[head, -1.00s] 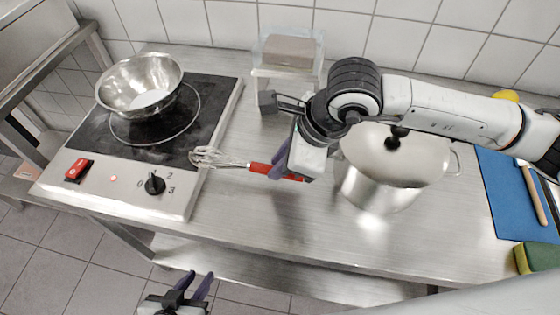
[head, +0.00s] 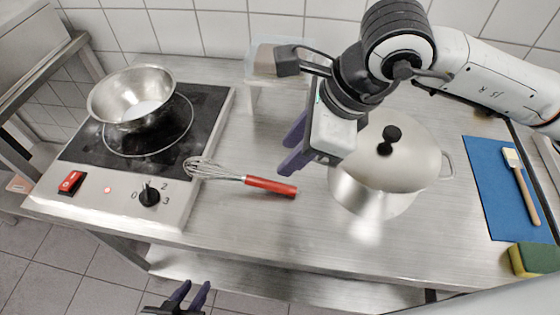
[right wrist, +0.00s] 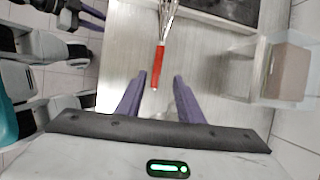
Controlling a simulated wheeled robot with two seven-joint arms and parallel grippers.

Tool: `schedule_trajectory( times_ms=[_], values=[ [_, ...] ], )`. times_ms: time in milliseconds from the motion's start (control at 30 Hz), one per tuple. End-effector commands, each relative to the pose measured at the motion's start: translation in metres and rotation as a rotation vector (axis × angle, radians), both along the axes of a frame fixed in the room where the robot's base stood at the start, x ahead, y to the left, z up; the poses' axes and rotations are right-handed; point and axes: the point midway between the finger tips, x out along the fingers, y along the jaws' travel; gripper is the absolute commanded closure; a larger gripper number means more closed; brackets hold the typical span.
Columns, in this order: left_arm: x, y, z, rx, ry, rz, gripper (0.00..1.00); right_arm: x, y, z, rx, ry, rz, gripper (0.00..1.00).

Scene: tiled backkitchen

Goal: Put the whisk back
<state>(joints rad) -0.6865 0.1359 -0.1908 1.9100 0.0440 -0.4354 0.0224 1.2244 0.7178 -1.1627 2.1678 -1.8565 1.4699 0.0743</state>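The whisk (head: 240,178) lies with its red handle (head: 270,186) on the steel table and its wire end at the hob's right edge. The handle also shows in the right wrist view (right wrist: 158,66), ahead of the fingertips. My right gripper (head: 291,152) is open and empty, up and to the right of the handle in the head view; its purple fingers stand apart in the right wrist view (right wrist: 158,78). My left gripper (head: 190,290) is open and empty in front of the table, low in the head view.
A metal bowl (head: 104,105) stands on the hob (head: 80,150). A lidded pot (head: 375,200) stands right of the whisk, close to my right arm. A clear container (head: 262,62) is at the back. A blue board (head: 490,185) with a brush and a sponge (head: 535,258) are at right.

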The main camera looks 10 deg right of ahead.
Motion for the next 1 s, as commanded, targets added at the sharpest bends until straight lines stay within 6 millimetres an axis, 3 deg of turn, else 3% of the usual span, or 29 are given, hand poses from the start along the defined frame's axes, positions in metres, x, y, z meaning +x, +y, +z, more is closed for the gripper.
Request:
schedule_trajectory(
  times_ms=[100, 300, 1000],
  values=[
    [0.0, 0.0, -0.002, 0.0, 0.001, 0.0, 0.72, -0.003, -0.006, 0.017, 0.0, -0.003, -0.001, 0.66],
    [0.0, 0.0, -0.003, 0.001, 0.001, 0.001, 0.72, -0.007, -0.011, 0.029, 0.0, 0.0, 0.0, 0.66],
    [0.0, 0.0, -0.003, 0.001, 0.002, 0.001, 0.72, -0.008, -0.011, 0.03, 0.0, 0.0, 0.0, 0.66]
  ],
)
